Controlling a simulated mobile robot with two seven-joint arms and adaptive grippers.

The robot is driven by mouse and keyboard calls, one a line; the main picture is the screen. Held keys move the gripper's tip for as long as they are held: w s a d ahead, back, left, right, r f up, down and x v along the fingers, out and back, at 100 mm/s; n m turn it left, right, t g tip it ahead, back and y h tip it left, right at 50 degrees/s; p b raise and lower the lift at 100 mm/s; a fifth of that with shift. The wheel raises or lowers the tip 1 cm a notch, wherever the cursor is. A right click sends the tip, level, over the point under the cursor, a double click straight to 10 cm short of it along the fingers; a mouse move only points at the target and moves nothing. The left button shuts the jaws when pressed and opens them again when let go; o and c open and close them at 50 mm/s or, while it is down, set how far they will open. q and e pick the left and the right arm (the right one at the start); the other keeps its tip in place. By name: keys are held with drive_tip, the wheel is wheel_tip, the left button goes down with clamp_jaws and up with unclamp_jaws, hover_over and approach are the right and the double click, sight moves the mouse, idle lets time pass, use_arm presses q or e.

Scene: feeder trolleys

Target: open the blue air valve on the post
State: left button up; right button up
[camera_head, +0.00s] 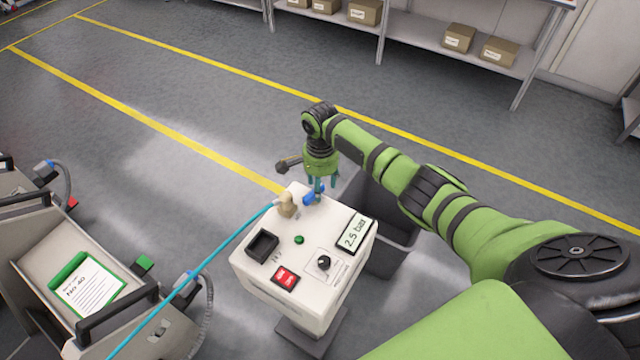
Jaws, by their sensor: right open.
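The blue air valve (310,198) sits at the back of the white top of the post (258,262), beside a beige fitting (287,205) where a light blue hose (225,247) joins. My right gripper (319,192) points down right at the valve, its fingers apart. The fingers partly cover the valve, and I cannot tell whether they touch it. The post's top also carries a display reading 2.5 bar (355,233), a black knob (323,262), a green button (299,239) and a red switch (286,277). My left gripper is not in view.
A grey feeder trolley (50,228) with a green-framed card stands at the left. The blue hose slants across its right side. A dark bin (392,262) stands behind the post at the right. Shelves (455,58) with boxes line the back. The floor between is clear.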

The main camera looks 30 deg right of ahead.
drive_tip(key=shift+w+f, duration=0.15)
drive_tip(key=shift+f, duration=0.55)
clamp_jaws()
drive_tip(key=shift+r+p, duration=0.15)
drive_tip(key=shift+p, duration=0.2)
drive_tip(key=shift+w+a+n, duration=0.1)
drive_tip(key=shift+n, duration=0.4)
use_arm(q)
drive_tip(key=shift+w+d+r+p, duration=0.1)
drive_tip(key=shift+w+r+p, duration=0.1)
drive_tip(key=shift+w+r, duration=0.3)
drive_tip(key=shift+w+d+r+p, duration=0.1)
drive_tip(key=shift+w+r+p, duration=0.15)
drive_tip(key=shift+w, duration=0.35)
use_arm(e)
drive_tip(key=shift+w+n, duration=0.1)
drive_tip(key=shift+n, duration=0.5)
